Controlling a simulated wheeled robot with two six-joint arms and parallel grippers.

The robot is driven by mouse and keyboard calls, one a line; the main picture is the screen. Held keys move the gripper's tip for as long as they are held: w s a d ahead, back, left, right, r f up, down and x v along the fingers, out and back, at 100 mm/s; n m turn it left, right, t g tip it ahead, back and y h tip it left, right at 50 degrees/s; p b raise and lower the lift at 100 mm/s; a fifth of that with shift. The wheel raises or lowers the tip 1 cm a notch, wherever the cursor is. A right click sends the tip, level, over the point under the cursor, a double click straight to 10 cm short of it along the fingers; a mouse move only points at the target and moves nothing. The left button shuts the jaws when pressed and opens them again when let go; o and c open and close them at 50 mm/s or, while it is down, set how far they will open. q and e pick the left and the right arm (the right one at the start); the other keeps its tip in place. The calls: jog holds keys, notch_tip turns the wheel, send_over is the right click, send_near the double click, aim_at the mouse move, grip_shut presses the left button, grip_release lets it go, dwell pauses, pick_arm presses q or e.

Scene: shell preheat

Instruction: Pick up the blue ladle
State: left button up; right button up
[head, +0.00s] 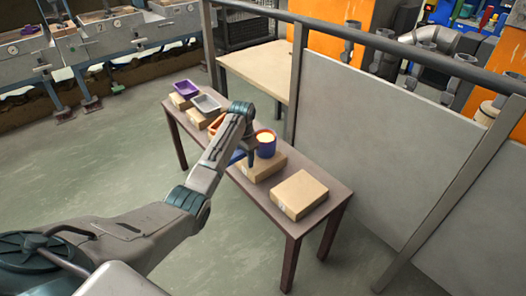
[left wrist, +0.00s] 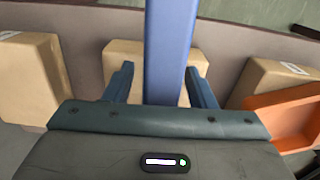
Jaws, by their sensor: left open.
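The blue ladle (head: 265,150) sits on a cardboard box on the narrow brown table in the head view. It looks like a blue cup with a reddish rim and a pale yellow inside. Its blue handle (head: 238,156) points left, partly hidden by my left arm. My left gripper (head: 251,160) is low over the handle, beside the cup. In the left wrist view the handle (left wrist: 168,50) runs between the two spread fingers of the left gripper (left wrist: 160,86), with a gap on each side. The cup is out of that view. My right gripper is not in view.
The brown table (head: 265,203) also holds a closed box (head: 299,194) at its near end, an orange tray (left wrist: 290,113), a grey tray (head: 206,103) and a purple tray (head: 186,88) on boxes. A grey panel fence (head: 370,130) stands behind. The floor on the left is clear.

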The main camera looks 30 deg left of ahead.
pick_arm(q)
jog(key=c, duration=1.1)
jog(key=shift+r, duration=0.1)
grip_shut()
jog(key=shift+r, duration=0.1)
